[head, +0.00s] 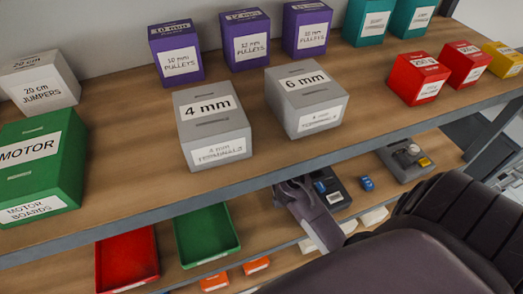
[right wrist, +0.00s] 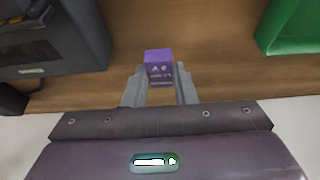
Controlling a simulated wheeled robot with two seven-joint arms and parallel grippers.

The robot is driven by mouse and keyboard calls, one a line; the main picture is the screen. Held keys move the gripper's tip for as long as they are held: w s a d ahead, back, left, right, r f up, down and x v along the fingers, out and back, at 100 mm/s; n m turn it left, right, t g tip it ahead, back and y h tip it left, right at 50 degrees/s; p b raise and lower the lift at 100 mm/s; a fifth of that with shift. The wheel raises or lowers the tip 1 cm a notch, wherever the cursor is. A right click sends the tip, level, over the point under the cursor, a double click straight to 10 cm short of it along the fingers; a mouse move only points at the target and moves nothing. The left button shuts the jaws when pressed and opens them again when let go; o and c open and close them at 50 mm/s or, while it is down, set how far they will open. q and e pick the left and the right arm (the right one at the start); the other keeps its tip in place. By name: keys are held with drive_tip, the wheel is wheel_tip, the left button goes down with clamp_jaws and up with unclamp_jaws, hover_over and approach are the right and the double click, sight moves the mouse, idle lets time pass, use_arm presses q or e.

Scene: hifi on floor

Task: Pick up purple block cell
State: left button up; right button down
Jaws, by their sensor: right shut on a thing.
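The purple block cell (right wrist: 158,66) is a small purple block with pale printing on its face. In the right wrist view it stands between the two grey fingertips of my right gripper (right wrist: 160,90), which is shut on it. The block is at the lower shelf's wooden surface; I cannot tell whether it still touches it. In the head view my dark right gripper (head: 312,210) reaches over the lower shelf, and its fingertips and the block are hidden there. My left gripper is not in view.
A green tray (head: 207,235) and a red tray (head: 127,259) lie left of my right gripper. A dark device (right wrist: 50,45) stands close beside the block. A small blue block (head: 367,183) and a grey device (head: 405,158) are farther right. The upper shelf (head: 130,130) overhangs, holding labelled boxes.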

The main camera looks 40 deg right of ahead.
wheel_tip(320, 180, up, 3)
drive_tip(key=shift+w+r+b, duration=0.1)
drive_tip(key=shift+r+b, duration=0.1)
drive_tip(key=shift+b, duration=0.4)
drive_tip(key=s+a+b, duration=0.1)
drive_tip(key=s, duration=0.3)
drive_tip(key=s+a+b, duration=0.1)
drive_tip(key=s, duration=0.3)
drive_tip(key=s+b, duration=0.2)
drive_tip(key=s, duration=0.2)
drive_tip(key=shift+a+f, duration=0.3)
drive_tip(key=shift+a, duration=0.1)
drive_tip(key=s+a+p, duration=0.1)
drive_tip(key=s+p, duration=0.4)
drive_tip(key=s, duration=0.2)
drive_tip(key=shift+a+r, duration=0.2)
drive_tip(key=shift+a, duration=0.15)
